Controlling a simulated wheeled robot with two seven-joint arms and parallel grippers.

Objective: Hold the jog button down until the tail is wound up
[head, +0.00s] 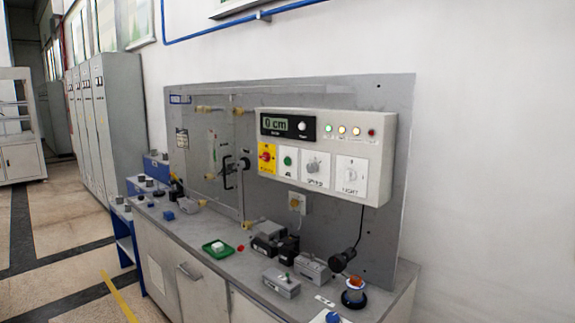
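A light grey control box (376,150) is mounted on the grey upright panel (210,100). A green round button (287,161) sits on a white plate on its front; its label is too small to read, so I cannot be sure it is the jog button. A display (275,124) above it reads "0 cm", with a white round button (301,126) beside it. To its left is a red knob on a yellow plate (267,157), and to its right a rotary switch (315,168). I cannot make out the tail. Neither gripper is in view.
Below the panel, the grey bench (216,266) holds a green tray (218,249), black blocks (265,246), grey boxes (281,283) and a spool-like item (354,293). A glazed door with a black handle (228,174) is left of the control box.

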